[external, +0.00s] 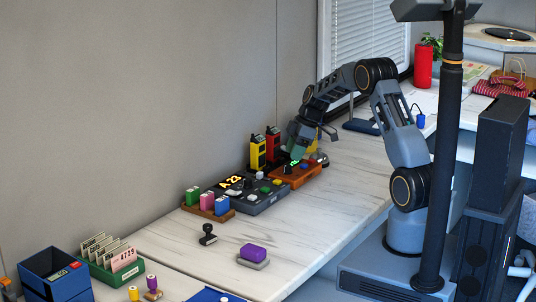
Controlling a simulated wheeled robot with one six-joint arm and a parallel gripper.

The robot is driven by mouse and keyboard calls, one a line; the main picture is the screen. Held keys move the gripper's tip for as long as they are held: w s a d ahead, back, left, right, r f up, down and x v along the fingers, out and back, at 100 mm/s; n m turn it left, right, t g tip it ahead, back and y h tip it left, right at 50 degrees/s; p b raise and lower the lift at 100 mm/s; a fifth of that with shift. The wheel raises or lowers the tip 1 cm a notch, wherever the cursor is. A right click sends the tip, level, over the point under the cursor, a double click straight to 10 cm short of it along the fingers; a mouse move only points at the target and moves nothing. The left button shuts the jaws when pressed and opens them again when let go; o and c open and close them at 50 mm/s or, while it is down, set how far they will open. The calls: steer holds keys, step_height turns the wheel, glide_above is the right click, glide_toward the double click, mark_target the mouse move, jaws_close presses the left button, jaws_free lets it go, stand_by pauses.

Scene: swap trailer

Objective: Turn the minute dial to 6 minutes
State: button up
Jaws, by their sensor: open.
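An orange-brown box (300,176) with small knobs and a lit green readout stands on the counter below my gripper. A dark control panel (262,202) with a lit yellow display and several coloured buttons and knobs sits just in front of it, to the left. The minute dial is too small to pick out for certain on either. My gripper (304,158) is open and points down over the far part of the orange-brown box. Its fingers overlap the box in the picture, and I cannot tell whether they touch anything. The gripper hides part of the box top.
Yellow (257,152) and red (273,143) handheld units stand behind the panel by the wall. A wooden rack (208,208) with coloured blocks, a black stamp (208,236) and a purple block (253,252) are nearer. The counter right of the box is clear.

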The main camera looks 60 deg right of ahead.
mark_target(288, 165)
steer(key=shift+x, duration=2.4)
steer(key=c, duration=0.9)
